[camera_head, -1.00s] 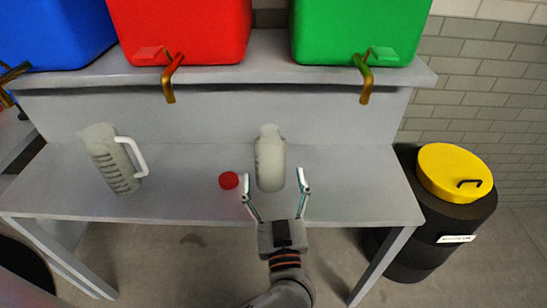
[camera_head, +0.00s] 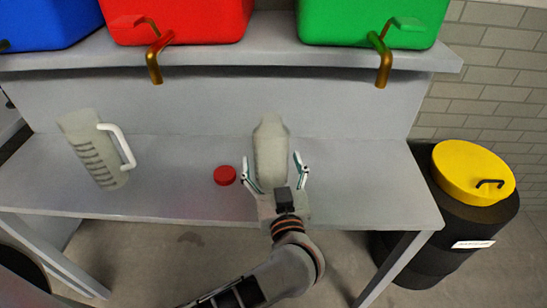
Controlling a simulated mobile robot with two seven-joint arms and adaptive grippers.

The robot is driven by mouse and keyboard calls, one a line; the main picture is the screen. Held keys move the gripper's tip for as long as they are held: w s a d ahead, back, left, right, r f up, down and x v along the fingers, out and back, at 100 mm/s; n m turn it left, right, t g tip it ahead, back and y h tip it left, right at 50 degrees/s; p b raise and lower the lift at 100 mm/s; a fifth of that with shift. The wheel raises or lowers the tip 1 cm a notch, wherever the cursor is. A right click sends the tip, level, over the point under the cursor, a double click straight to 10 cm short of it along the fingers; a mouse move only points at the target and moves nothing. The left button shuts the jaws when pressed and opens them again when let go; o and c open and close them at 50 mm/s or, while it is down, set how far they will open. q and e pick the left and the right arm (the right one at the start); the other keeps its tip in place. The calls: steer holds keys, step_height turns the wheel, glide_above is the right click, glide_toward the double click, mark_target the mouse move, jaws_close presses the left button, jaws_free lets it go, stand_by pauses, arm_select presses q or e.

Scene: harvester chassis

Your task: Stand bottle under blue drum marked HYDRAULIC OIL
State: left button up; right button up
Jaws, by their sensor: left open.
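A pale translucent bottle (camera_head: 270,133) stands upright on the grey bench, open-topped as far as I can tell. My left gripper (camera_head: 271,160) is open, with one finger on each side of the bottle's body; I cannot tell whether either touches it. A red cap (camera_head: 225,175) lies on the bench left of the gripper. The blue drum (camera_head: 45,22) is on the upper shelf at the far left, cut by the frame edge; no HYDRAULIC OIL marking is visible. My right gripper is not in view.
Red (camera_head: 180,20) and green (camera_head: 372,20) drums with brass taps share the shelf (camera_head: 220,60). A measuring jug (camera_head: 93,155) stands on the bench's left part. A black bin with a yellow lid (camera_head: 470,165) stands right of the bench. The bench's right part is clear.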

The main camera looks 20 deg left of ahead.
arm_select(q)
steer(key=shift+w+a+f, duration=0.15)
steer(key=shift+w, duration=0.2)
steer(key=shift+w+r, duration=0.1)
steer(key=shift+r, duration=0.15)
steer(key=c, duration=1.4)
